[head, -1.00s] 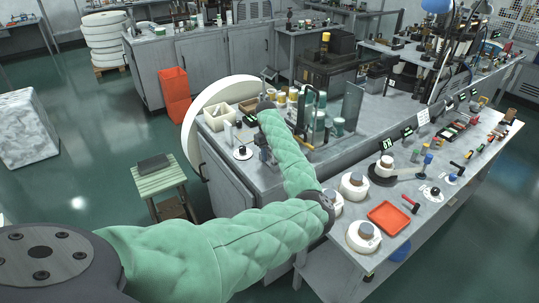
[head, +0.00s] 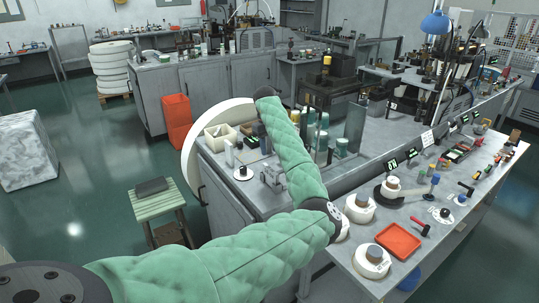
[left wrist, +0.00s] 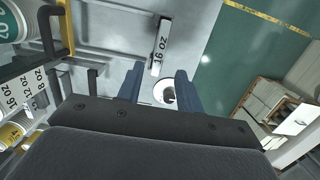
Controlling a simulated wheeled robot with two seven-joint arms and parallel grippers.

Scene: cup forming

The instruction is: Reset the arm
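My left arm (head: 285,150) in its green quilted sleeve reaches over the grey workbench (head: 226,183) in the head view. Its hand is mostly hidden behind the forearm there. In the left wrist view my left gripper (left wrist: 158,80) shows two blue-grey fingers spread apart with nothing held between them. Below and between the fingertips, a white round disc with a dark knob (left wrist: 165,93) lies on the bench. A block marked 16 oz (left wrist: 160,47) lies just beyond the fingers. My right gripper is in neither view.
A side bench holds a red tray (head: 398,240) and white round pieces (head: 360,208). A stool (head: 160,205) and an orange bin (head: 178,120) stand left of the workbench. Labelled blocks and canisters (left wrist: 15,20) crowd the left of the wrist view. Open floor lies at left.

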